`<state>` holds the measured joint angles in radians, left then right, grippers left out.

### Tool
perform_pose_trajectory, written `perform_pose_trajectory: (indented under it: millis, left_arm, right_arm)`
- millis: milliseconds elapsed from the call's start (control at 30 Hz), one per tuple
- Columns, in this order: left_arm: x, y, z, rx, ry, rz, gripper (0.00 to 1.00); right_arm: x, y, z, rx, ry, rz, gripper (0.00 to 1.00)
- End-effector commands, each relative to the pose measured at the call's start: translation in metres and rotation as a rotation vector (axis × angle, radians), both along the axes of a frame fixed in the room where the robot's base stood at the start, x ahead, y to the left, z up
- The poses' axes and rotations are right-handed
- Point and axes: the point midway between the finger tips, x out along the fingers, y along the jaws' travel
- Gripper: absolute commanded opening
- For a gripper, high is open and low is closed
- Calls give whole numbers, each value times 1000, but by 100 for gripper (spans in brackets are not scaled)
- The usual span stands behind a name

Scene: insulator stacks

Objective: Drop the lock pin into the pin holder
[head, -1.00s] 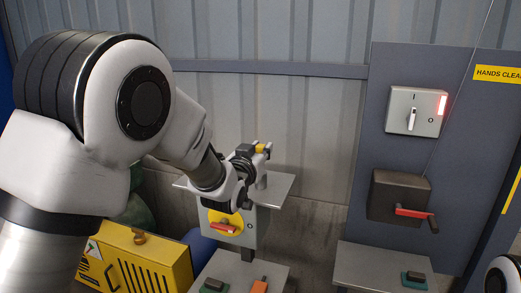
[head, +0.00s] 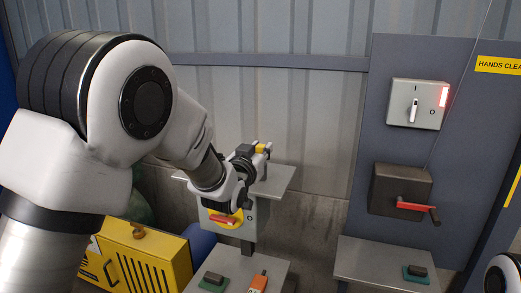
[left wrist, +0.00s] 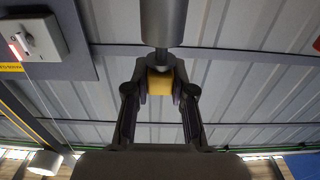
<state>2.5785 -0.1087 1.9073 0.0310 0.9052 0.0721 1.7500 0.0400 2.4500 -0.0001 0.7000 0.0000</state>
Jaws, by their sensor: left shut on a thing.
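My left gripper (head: 262,151) is shut on a yellow block, which I take to be the grip of the lock pin (head: 261,147). The yellow block also shows between the fingertips in the left wrist view (left wrist: 160,82). A grey cylinder (left wrist: 163,22) lies in line with it there. In the head view a grey upright piece (head: 263,168) shows below the fingertips, over a small grey shelf (head: 281,181). I cannot tell whether this grey part is the pin's shaft or the pin holder, nor whether it touches the shelf. My right gripper is out of view.
Below the shelf is a grey box with a yellow disc and red handle (head: 222,219). A lower shelf (head: 236,271) carries a green-based block (head: 213,282) and an orange item (head: 258,284). A panel with switches (head: 418,103) stands right. A yellow cabinet (head: 150,262) stands left.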

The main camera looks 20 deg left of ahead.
Motion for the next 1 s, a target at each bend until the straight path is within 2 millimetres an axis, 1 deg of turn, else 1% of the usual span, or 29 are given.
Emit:
perform_pose_trajectory:
  millis: [567, 600, 633, 667, 933, 1000]
  left_arm:
    - [0, 0, -16, 0, 0, 0, 0]
    - [0, 0, -14, 0, -1, 0, 34]
    - [0, 0, -14, 0, -1, 0, 44]
    - [0, 0, -14, 0, 0, 0, 52]
    - [0, 0, -14, 0, 0, 0, 52]
    - [-3, 0, -14, 0, 0, 0, 52]
  right_arm:
    - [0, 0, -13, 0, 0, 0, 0]
    - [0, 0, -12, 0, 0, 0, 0]
    - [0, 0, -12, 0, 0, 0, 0]
    - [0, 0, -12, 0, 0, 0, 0]
    - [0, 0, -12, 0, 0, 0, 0]
    - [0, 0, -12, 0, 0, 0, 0]
